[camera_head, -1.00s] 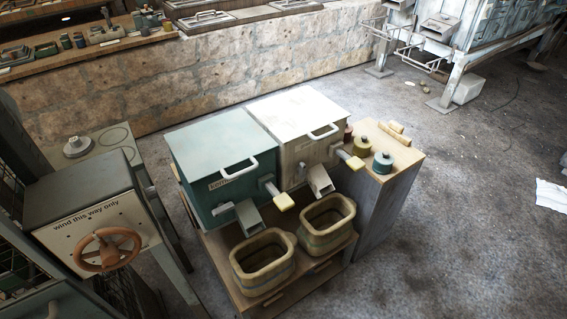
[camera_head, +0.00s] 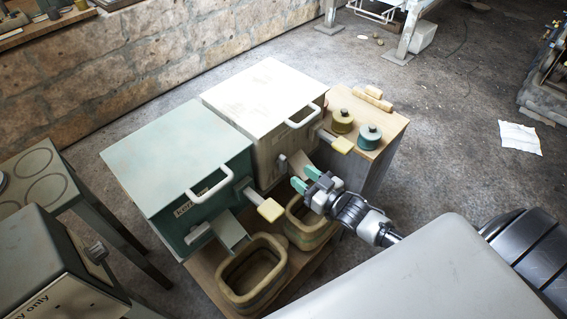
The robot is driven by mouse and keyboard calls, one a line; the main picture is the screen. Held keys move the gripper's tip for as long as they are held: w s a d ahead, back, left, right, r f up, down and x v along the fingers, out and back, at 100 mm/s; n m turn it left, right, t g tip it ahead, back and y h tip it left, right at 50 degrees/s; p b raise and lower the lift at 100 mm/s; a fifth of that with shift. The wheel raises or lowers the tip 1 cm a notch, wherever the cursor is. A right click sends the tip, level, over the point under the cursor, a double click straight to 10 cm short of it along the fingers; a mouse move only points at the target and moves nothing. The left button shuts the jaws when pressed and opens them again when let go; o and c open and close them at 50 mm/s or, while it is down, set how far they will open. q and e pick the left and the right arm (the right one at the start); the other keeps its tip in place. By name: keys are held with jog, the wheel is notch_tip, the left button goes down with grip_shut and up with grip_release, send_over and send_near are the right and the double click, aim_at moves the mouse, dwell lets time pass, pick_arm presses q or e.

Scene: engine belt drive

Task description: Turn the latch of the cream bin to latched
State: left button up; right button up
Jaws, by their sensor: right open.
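The cream bin (camera_head: 262,95) stands on the bench to the right of the teal bin (camera_head: 180,150). A lever with a pale yellow grip (camera_head: 337,142) sticks out from the right of the cream bin's front. A small grey fitting (camera_head: 283,164) sits lower left on that front. I cannot tell which is the latch or how it is set. My right gripper (camera_head: 305,179) is open and empty, its green fingertips pointing at the cream bin's lower front near the grey fitting and chute. It hides part of the chute. My left gripper is not in view.
Two woven-looking tubs (camera_head: 252,272) stand under the chutes, one below my right gripper. A wooden cabinet (camera_head: 385,128) with round canisters (camera_head: 368,137) stands at right. Open floor lies beyond it.

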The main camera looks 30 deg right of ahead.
aim_at(286, 164)
jog(key=x, duration=0.5)
jog(key=shift+f, duration=0.1)
jog(key=shift+x, duration=0.8)
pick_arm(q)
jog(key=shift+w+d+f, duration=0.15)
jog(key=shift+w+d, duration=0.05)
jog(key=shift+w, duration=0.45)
pick_arm(e)
jog(key=shift+c, duration=0.2)
grip_shut()
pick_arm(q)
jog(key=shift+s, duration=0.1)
